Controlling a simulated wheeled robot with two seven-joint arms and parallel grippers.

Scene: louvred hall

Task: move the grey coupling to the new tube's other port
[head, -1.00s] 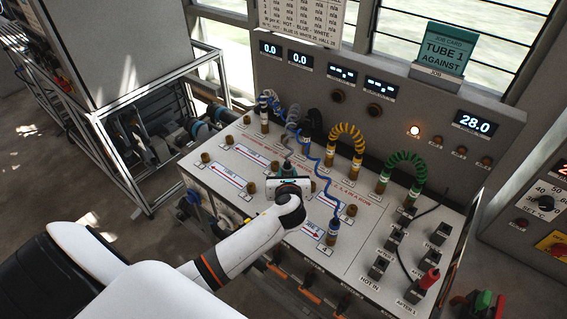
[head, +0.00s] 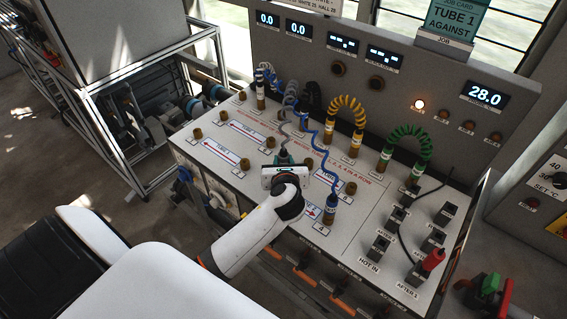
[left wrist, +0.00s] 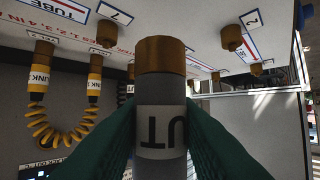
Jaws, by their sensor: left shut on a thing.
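My left gripper (head: 284,168) is shut on the grey coupling (left wrist: 162,120), over the middle of the bench panel. In the left wrist view, its green fingers hold the coupling from both sides, with part of a white label showing "UT". A brass port (left wrist: 160,54) is in line with the coupling and meets its end; I cannot tell how firmly it is seated. In the head view the gripper mostly hides the coupling, and a grey coiled hose (head: 284,127) runs back from it. Tube labels with arrows (head: 228,154) lie between brass ports. My right gripper is not in view.
A blue hose ends in a blue coupling (head: 330,209) just right of the gripper. Yellow (head: 348,105) and green (head: 408,138) coiled hoses arch behind. Black sockets, one with a red plug (head: 433,259), stand at the right. A job card (head: 458,20) reads "TUBE 1 AGAINST".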

